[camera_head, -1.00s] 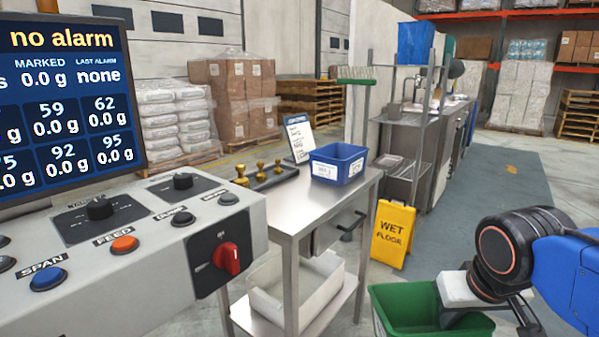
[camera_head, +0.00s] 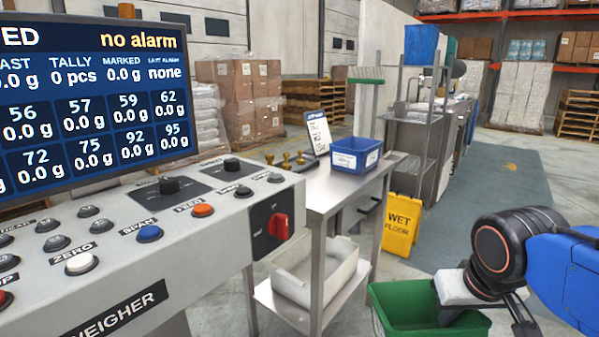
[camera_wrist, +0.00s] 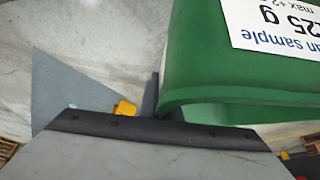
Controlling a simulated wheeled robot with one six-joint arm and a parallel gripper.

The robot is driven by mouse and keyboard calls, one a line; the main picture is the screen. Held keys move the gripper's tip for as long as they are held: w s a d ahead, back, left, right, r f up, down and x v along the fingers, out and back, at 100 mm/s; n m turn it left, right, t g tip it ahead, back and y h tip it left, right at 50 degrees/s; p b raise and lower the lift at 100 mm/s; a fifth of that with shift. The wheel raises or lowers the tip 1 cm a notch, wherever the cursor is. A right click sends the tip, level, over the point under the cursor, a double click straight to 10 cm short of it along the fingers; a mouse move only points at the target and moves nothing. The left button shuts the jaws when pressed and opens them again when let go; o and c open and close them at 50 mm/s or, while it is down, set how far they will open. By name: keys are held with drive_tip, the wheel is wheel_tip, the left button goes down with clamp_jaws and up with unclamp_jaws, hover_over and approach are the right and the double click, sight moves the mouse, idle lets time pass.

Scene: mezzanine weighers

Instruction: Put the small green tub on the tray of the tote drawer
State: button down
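A green tub (camera_head: 410,306) is at the bottom right of the head view, off the floor and roughly upright. My gripper (camera_head: 450,312) is at its near right rim, with the fingertips mostly hidden. It appears shut on the tub's wall. The wrist view shows the tub (camera_wrist: 200,75) close up with a white printed label, beside a dark finger. A steel table (camera_head: 325,188) stands left of the tub. Under its top is a grey drawer front with a dark handle (camera_head: 370,206); it looks closed, and its inside is hidden. I cannot tell for certain that this is the tote drawer.
A weigher console (camera_head: 120,235) with a screen fills the left. A blue bin (camera_head: 354,155) and brass weights (camera_head: 285,160) are on the table; a white open tray (camera_head: 325,282) is on its lower shelf. A yellow wet-floor sign (camera_head: 401,225) stands beyond the tub. The right aisle is clear.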

drive_tip(key=w+f+m, duration=0.1)
drive_tip(key=w+f, duration=0.7)
drive_tip(key=w, duration=0.7)
drive_tip(key=w+f+m, duration=0.1)
drive_tip(key=w+f, duration=0.8)
drive_tip(key=w, duration=0.7)
drive_tip(key=w+f+h, duration=0.1)
drive_tip(key=w+f, duration=0.8)
drive_tip(key=w, duration=0.6)
drive_tip(key=shift+w+d+m, duration=0.3)
drive_tip(key=shift+w+m, duration=0.1)
drive_tip(key=shift+w, duration=0.1)
